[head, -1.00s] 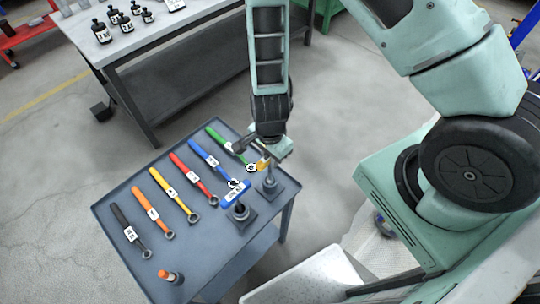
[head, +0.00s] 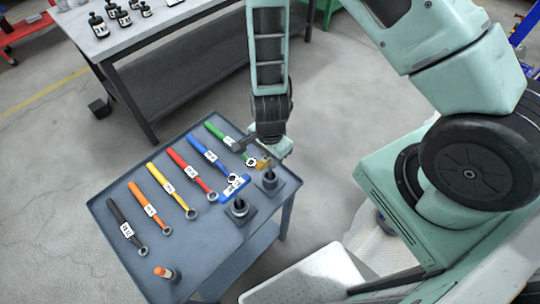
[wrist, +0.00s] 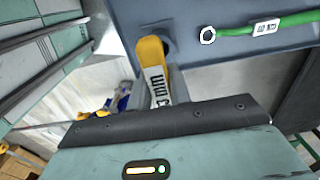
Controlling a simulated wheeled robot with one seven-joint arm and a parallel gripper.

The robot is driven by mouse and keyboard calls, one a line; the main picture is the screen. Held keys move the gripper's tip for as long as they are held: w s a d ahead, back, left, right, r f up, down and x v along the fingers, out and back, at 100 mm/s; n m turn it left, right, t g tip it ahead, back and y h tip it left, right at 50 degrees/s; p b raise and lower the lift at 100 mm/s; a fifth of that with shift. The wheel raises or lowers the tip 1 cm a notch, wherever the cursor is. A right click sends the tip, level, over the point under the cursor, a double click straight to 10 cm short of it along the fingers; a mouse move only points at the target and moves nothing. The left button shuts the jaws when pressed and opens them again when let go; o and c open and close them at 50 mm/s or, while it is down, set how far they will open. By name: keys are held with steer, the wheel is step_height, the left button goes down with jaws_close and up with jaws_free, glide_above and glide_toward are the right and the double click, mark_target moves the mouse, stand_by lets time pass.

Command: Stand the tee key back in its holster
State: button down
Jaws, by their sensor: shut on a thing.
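A tee key with a yellow crossbar (head: 263,163) is held by my gripper (head: 266,157) above the right side of the tray table. In the wrist view its crossbar (wrist: 152,62), with a label ending in "3 mm", sticks out past my gripper (wrist: 163,100). Below it is a dark square base with an upright post (head: 270,183); I cannot tell whether the key touches it. A second tee key with a blue, labelled crossbar (head: 235,187) stands upright in a similar base (head: 239,210). I cannot tell which base is the holster.
Several ring-ended wrenches, among them the black (head: 126,224), yellow (head: 172,190) and green one (head: 228,140), lie in a row on the tray table (head: 200,255). An orange-topped upright piece (head: 165,272) stands at the near left. A bench with bottles (head: 112,18) is behind.

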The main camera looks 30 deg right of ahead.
steer(key=c, duration=1.2)
jaws_free()
step_height(320, 180, up, 17)
steer(key=p, duration=0.2)
steer(key=shift+r+p, duration=0.2)
steer(key=shift+p, duration=0.1)
steer(key=s+a+r+n+b, duration=0.3)
steer(key=s+n, duration=0.3)
steer(key=n, duration=0.4)
steer(key=s+a+r+n+y+b, duration=0.1)
steer(key=s+a+r+n+b, duration=0.2)
steer(key=s+n, duration=0.3)
steer(key=r+n+b, duration=0.1)
steer(key=n, duration=0.4)
steer(key=shift+s+a+r+b, duration=0.25)
steer(key=shift+s+r+b, duration=0.05)
steer(key=shift+s+b, duration=0.05)
steer(key=shift+s+d+r+n, duration=0.2)
steer(key=shift+s+n, duration=0.1)
steer(key=shift+n, duration=0.3)
steer(key=shift+c, duration=0.4)
